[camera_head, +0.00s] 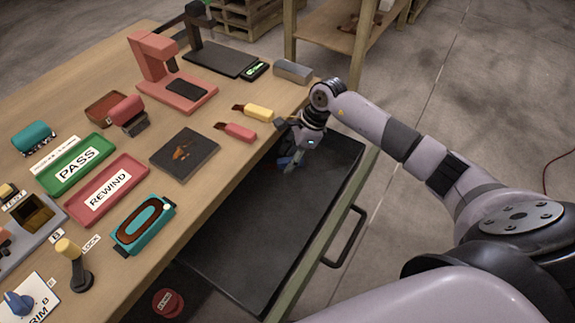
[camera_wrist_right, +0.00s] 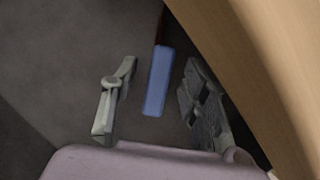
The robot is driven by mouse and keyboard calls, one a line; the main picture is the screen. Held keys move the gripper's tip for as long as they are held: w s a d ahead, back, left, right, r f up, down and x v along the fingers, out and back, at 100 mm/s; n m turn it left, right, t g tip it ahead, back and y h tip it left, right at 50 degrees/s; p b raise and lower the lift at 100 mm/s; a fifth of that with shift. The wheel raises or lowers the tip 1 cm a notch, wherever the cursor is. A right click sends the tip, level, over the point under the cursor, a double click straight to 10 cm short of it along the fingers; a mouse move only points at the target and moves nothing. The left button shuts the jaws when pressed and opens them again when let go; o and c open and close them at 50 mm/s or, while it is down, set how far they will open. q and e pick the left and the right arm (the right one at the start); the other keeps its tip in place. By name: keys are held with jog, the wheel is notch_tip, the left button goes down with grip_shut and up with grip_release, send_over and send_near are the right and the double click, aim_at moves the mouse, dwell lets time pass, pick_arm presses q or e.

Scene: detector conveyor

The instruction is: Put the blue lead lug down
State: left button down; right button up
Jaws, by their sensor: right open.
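The blue lead lug (camera_wrist_right: 158,82) lies on the dark floor of the open drawer (camera_head: 270,225), close to the table's edge. In the right wrist view it has a blue body and a dark reddish-brown end. In the head view only a small bit of blue shows beside my right gripper (camera_head: 288,150). My right gripper also shows in the wrist view (camera_wrist_right: 159,74). Its fingers are open on both sides of the lug, with gaps between. My left gripper is not in view.
A yellow lug (camera_head: 258,112) and a red lug (camera_head: 238,131) lie on the tabletop above the drawer. A dark plate (camera_head: 184,153), a green PASS tray (camera_head: 75,165) and a pink REWIND tray (camera_head: 108,190) are further left. The drawer floor toward the front is clear.

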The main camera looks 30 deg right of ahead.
jog(key=shift+f+b, duration=0.2)
jog(key=shift+b, duration=0.1)
dwell(0.5)
jog(key=shift+c, duration=0.4)
grip_shut()
dwell(0.3)
